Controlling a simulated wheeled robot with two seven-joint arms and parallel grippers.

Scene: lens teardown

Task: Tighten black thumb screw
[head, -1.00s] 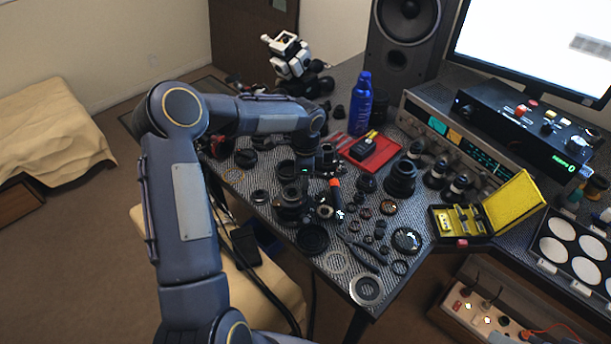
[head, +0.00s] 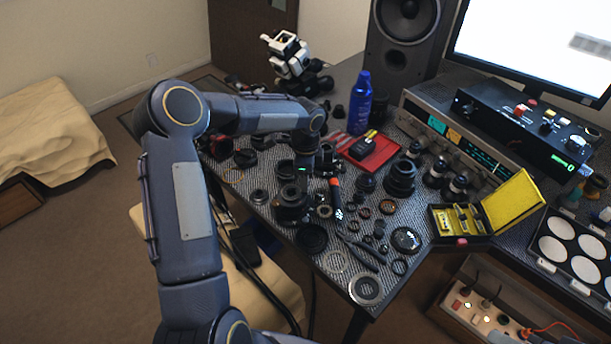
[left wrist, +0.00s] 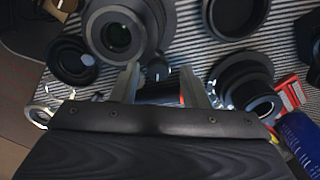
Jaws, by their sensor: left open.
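My left gripper (head: 326,170) is over the parts on the striped bench mat, behind an orange-handled tool (head: 336,190). In the left wrist view its two fingers (left wrist: 160,86) are apart. A small black knob (left wrist: 158,68) shows between and just beyond the fingertips; it may be the black thumb screw, but I cannot be sure. A dark cylindrical piece (left wrist: 158,92) with an orange edge lies nearer, between the fingers; I cannot tell whether they touch it. A black lens body (head: 291,203) stands left of the gripper and looks large in the wrist view (left wrist: 118,35). My right gripper is out of view.
Rings and small lens parts crowd the mat. A red tray (head: 384,155), a blue can (head: 361,102) and a black lens barrel (head: 400,178) stand to the right and behind. A yellow-lidded case (head: 512,200) is at the right. The bench edge is close on the left.

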